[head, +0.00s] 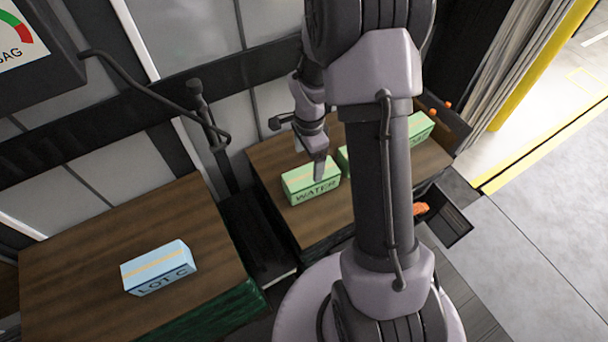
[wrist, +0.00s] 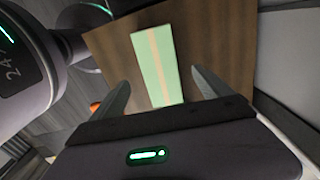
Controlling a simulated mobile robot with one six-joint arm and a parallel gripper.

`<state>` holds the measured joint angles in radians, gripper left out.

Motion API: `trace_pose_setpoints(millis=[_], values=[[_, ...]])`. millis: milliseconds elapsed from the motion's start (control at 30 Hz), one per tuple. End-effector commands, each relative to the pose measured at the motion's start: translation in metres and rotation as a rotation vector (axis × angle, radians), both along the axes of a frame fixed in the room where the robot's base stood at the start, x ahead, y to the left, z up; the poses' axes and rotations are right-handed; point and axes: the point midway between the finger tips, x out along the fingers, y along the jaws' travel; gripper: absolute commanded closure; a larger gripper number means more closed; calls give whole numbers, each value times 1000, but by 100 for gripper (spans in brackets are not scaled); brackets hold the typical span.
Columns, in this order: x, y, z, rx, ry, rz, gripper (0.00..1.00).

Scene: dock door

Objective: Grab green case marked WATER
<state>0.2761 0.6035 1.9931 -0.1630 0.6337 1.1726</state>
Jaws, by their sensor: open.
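The green case marked WATER (head: 312,184) sits on the brown wooden top in the middle of the head view, with its label facing front. My gripper (head: 318,165) is over this case, partly in front of it. In the wrist view a green case with a pale tan stripe (wrist: 158,62) lies between and beyond the two open fingers of my gripper (wrist: 163,92). The fingers look empty. I cannot tell from these views whether a fingertip touches the case.
Other green cases (head: 421,125) stand on the same wooden top (head: 270,155), partly hidden by my arm. A blue case marked LOT C (head: 158,267) sits on a separate wooden top (head: 75,270) at left. Open floor (head: 540,230) lies at right.

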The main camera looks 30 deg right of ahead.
Motion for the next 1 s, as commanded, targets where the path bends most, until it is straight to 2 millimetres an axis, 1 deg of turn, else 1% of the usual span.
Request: trace_pose_setpoints(millis=[33,100,200,367,467,500,600,800,867,1000], values=[[-1,0,-21,0,2,2,11],[0,0,-38,0,1,2,11],[0,0,-53,0,0,1,11],[-1,-2,-66,0,-1,1,11],[-4,-7,-84,0,0,1,11],[-5,-9,-93,0,0,1,11],[-5,-9,-110,0,1,3,11],[-4,-10,-108,-1,-2,3,11],[-4,-9,-108,-1,-2,3,23],[-4,-9,-108,-1,-1,3,50]])
